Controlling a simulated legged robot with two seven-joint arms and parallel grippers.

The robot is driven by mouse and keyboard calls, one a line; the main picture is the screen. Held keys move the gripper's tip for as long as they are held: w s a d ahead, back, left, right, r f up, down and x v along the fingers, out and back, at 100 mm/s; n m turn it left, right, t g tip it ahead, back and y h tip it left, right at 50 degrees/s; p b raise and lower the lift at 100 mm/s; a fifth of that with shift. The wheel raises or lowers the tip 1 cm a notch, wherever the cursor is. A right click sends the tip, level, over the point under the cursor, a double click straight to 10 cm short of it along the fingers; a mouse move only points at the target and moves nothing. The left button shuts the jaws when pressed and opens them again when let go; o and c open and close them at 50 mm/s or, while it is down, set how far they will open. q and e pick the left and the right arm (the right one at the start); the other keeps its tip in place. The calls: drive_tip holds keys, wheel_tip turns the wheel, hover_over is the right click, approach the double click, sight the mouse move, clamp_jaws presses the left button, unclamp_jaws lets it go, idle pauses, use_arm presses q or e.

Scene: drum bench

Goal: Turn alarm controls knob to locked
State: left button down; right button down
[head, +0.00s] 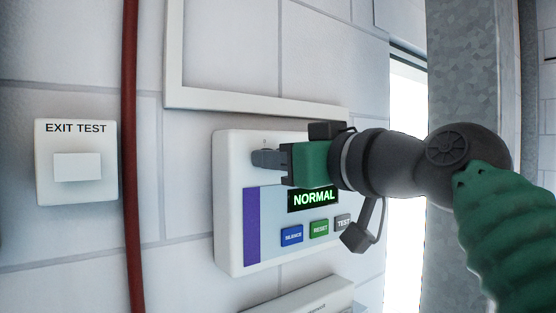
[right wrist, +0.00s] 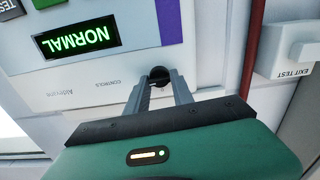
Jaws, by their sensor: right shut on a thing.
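The alarm panel (head: 228,208) is a white box on the wall with a purple strip and a lit display (head: 314,197) reading NORMAL. The controls knob (right wrist: 159,74) is a small dark round knob on the panel, beside the word CONTROLS in the right wrist view. My right gripper (head: 262,159) is at the upper part of the panel, its fingers shut on the knob. In the right wrist view its two fingers (right wrist: 160,88) lie on either side of the knob. My left gripper is not in view.
A white EXIT TEST switch (head: 76,178) is on the wall at the left. A red vertical pipe (head: 131,150) runs between it and the panel. Blue, green and grey buttons (head: 319,229) sit below the display. A white frame (head: 230,102) is above the panel.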

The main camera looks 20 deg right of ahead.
drive_tip(key=shift+a+f+n+b, duration=0.15)
drive_tip(key=shift+n+b, duration=0.8)
drive_tip(key=shift+n, duration=3.2)
drive_tip(key=shift+d+f+n+b, duration=0.15)
drive_tip(key=shift+n+b, duration=0.8)
drive_tip(key=shift+n, duration=3.2)
drive_tip(key=shift+a, duration=0.15)
drive_tip(key=c, duration=1.2)
unclamp_jaws()
drive_tip(key=shift+c, duration=0.2)
drive_tip(key=shift+o, duration=0.6)
drive_tip(key=shift+w, duration=0.15)
drive_tip(key=shift+r, duration=0.1)
drive_tip(key=shift+a, duration=0.15)
